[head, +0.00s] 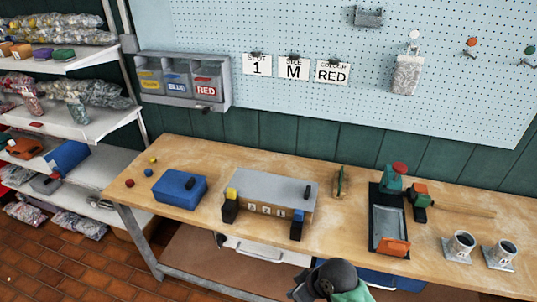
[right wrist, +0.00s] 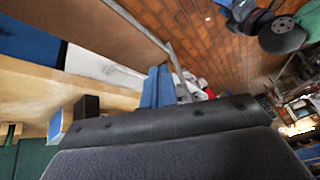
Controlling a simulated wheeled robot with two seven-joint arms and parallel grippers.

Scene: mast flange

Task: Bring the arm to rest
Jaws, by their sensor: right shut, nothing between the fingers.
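My right gripper (right wrist: 157,88) shows in the right wrist view as two blue fingers side by side past a dark padded edge. They are shut and hold nothing. The floor and a metal bench leg lie beyond them. In the head view, a dark rounded part with green, likely a link of my arm, is at the bottom edge in front of the bench. I cannot make out the right gripper's fingers there. My left gripper is in neither view.
The wooden bench (head: 340,234) carries a grey numbered box (head: 268,187), a blue box (head: 180,187), a dark tray tool (head: 387,222) and two cups (head: 460,245) (head: 500,254). Shelves (head: 75,125) stand left. Brick floor (head: 60,262) is open at lower left.

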